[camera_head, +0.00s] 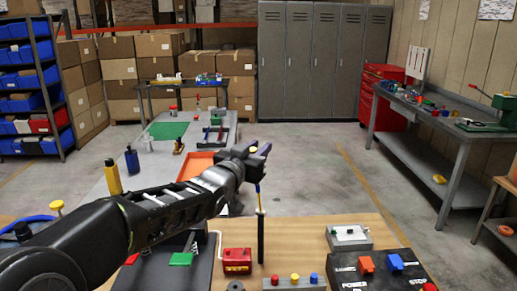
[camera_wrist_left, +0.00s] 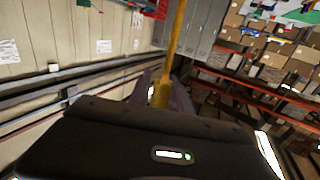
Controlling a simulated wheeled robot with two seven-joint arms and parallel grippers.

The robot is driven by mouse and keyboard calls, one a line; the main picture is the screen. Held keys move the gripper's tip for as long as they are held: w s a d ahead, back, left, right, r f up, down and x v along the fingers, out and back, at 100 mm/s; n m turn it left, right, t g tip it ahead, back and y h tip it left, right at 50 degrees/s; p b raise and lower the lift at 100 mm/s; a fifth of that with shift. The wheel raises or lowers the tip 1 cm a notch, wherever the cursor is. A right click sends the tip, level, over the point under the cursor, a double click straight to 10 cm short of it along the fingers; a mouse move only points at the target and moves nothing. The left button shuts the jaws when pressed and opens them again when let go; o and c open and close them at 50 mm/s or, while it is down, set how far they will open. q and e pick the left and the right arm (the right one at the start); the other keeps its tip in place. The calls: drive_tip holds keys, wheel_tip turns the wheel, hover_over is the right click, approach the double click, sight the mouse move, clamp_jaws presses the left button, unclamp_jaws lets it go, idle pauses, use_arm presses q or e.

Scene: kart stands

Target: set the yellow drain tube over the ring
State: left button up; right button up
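My left gripper (camera_head: 262,151) is raised above the near wooden table, around the middle of the head view. In the left wrist view a long yellow tube (camera_wrist_left: 177,35) runs out from between its fingers (camera_wrist_left: 165,92), which look closed on it. In the head view a short, thin yellow part of the tube (camera_head: 258,188) shows below the gripper, above an upright black post (camera_head: 261,240) with a pale top. I cannot tell whether they touch. A small dark ring-shaped piece (camera_head: 236,286) lies at the bottom edge; I cannot tell if it is the task's ring. My right gripper is out of view.
The near table (camera_head: 377,228) holds a red box (camera_head: 237,261), a grey block with coloured buttons (camera_head: 294,282) and a black switch panel (camera_head: 379,269). Behind it, a grey table (camera_head: 100,190) carries bottles and an orange tray (camera_head: 194,166).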

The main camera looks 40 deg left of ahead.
use_arm(q)
clamp_jaws()
idle(1.0)
